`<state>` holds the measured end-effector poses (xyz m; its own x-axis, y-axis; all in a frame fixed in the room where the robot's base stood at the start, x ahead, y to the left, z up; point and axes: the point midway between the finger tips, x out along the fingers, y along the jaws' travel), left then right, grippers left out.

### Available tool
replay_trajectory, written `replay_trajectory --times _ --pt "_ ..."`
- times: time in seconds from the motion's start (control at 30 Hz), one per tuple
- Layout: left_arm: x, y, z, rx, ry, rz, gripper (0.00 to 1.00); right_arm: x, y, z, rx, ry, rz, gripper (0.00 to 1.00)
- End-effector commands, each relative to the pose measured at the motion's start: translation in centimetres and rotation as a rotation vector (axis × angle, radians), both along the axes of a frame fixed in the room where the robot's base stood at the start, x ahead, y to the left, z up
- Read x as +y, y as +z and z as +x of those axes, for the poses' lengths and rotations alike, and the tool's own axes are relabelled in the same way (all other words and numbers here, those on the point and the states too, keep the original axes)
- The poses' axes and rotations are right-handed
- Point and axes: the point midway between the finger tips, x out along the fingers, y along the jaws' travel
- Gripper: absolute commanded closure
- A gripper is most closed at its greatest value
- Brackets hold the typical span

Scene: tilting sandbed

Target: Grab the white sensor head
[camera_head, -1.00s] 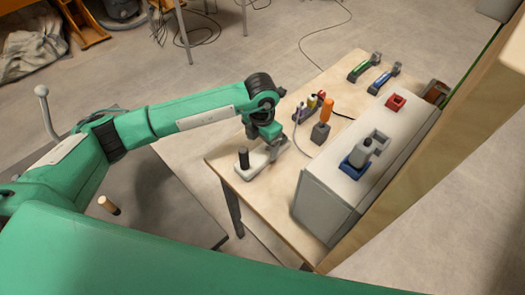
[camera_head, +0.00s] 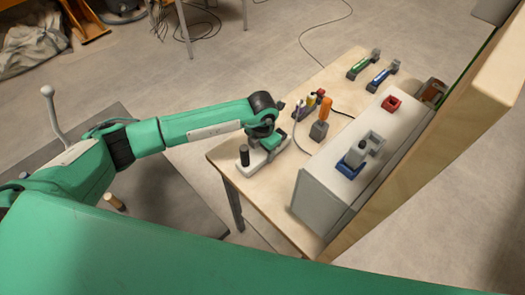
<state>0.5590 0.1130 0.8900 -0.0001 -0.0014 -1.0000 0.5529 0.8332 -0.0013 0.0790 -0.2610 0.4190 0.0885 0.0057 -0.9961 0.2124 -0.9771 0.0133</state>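A long, flat white piece with an upright black cylinder at one end, the best match for the white sensor head (camera_head: 255,167), lies near the table's left corner. My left gripper (camera_head: 268,146) is low over its middle, beside the black cylinder. The gripper's own body hides the fingertips, so I cannot tell whether they touch or hold the piece. My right gripper is not in view.
The wooden table (camera_head: 225,163) also bears an orange-handled tool (camera_head: 325,107) in a dark block, small bottles, and green and blue tools at the back. A large grey box (camera_head: 322,200) with a blue holder (camera_head: 350,167) and red socket (camera_head: 391,103) stands on the right.

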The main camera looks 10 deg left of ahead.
Motion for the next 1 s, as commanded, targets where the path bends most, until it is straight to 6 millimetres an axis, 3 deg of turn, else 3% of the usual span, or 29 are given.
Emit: replay_trajectory --times 0.1,0.37,0.57,0.77,1.0 --pt "0.0 0.1 0.0 -0.001 0.000 -0.001 0.76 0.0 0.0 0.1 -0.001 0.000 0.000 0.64" --pt "0.0 0.2 0.0 -0.001 0.000 -0.001 0.76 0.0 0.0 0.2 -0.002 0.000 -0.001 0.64" --pt "0.0 1.6 0.2 -0.005 0.000 -0.002 0.76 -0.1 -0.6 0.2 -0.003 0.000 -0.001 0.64" --pt "0.0 5.3 0.1 -0.006 -0.002 -0.002 0.76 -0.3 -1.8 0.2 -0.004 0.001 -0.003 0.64" --pt "0.0 11.5 0.1 -0.008 -0.001 -0.001 0.76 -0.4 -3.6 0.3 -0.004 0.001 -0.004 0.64"
